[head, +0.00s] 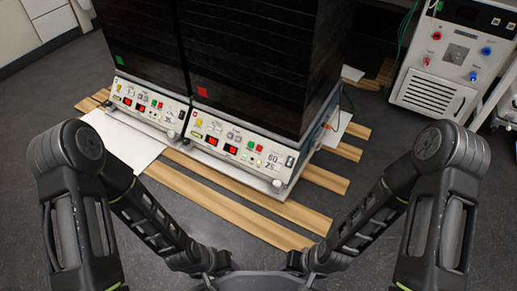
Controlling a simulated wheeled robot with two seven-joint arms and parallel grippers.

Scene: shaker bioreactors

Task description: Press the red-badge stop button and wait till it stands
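The digits are too small to read. Both my arms show, bent at the sides and apart from the panel.
A second shaker with a green badge (120,60) and a similar panel (148,104) adjoins on the left. Wooden slats (230,210) and a white sheet (125,143) lie on the floor in front. A white instrument cabinet (433,92) with knobs stands at the back right.

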